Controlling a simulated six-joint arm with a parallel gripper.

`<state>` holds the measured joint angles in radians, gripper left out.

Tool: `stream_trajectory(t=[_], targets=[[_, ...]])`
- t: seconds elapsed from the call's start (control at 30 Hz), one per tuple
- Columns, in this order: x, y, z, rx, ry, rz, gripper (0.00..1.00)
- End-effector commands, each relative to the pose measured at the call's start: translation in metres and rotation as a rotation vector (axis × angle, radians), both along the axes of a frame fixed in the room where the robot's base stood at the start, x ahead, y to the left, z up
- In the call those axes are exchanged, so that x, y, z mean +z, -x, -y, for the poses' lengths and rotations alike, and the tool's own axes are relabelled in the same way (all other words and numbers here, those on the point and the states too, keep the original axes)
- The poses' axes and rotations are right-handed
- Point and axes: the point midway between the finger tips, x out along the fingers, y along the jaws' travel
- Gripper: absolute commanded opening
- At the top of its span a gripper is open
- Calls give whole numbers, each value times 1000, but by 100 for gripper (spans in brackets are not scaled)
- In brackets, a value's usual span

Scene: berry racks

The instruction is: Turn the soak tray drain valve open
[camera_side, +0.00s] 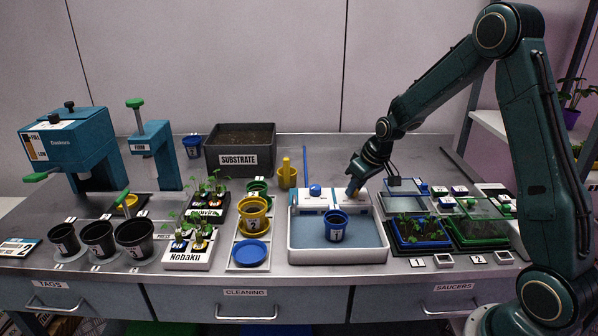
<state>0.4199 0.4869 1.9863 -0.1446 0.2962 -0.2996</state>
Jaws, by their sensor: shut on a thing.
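The soak tray (296,258) is a white tray holding shallow blue water, in the middle of the bench. A white ledge runs along its back, with a blue knob (315,190) on the left. My gripper (353,189) reaches down to the right part of this ledge. It is shut on a small part there, which I take for the drain valve; the fingers hide most of it, so its angle cannot be told. A blue pot (335,226) marked 1 stands in the tray.
A rack with yellow pots (252,214) is left of the tray. A blue seedling tray (420,245) is close on its right. Black pots (97,237) stand far left.

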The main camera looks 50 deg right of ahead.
Motion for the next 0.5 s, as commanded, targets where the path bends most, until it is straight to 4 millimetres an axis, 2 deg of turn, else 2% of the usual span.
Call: stream_trajectory(t=[0.5], targets=[[1,-1,1,69,2,2,0]])
